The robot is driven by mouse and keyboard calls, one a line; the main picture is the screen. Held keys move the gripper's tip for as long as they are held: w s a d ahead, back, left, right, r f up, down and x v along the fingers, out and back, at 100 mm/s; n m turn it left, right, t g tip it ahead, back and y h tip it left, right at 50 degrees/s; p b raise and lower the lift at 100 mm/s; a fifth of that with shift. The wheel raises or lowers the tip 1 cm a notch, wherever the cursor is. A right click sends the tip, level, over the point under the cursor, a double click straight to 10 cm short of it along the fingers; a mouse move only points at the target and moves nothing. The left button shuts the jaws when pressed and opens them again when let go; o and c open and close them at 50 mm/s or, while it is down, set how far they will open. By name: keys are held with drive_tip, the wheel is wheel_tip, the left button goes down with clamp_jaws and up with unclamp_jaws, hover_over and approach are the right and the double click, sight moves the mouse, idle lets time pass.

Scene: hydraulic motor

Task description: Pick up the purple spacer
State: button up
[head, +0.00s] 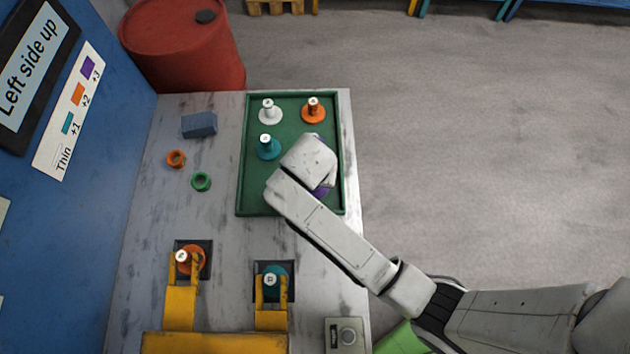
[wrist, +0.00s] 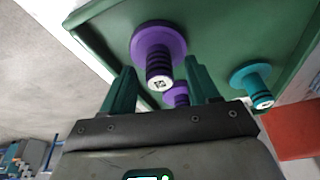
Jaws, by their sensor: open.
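The purple spacer (wrist: 158,45) stands in the green tray (wrist: 222,16), a wide flange with a dark ribbed stem and a white-marked end. In the head view only a sliver of purple (head: 322,191) shows beside my wrist, which hides the rest. My gripper (wrist: 155,75) is open, its two green fingers on either side of the purple spacer's stem, with no clear contact. A second purple piece (wrist: 177,95) shows between the fingers, partly hidden. A teal spacer (wrist: 252,82) stands to the right in the wrist view.
The green tray (head: 246,190) also holds white (head: 269,113), orange (head: 313,112) and teal (head: 268,149) spacers. Orange (head: 176,159) and green (head: 201,182) rings and a blue-grey block (head: 199,125) lie left of it. Yellow fixtures (head: 215,343) stand at the front.

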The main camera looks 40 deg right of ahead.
drive_tip(key=shift+f, duration=0.15)
drive_tip(key=shift+d, duration=0.1)
clamp_jaws()
idle(0.4)
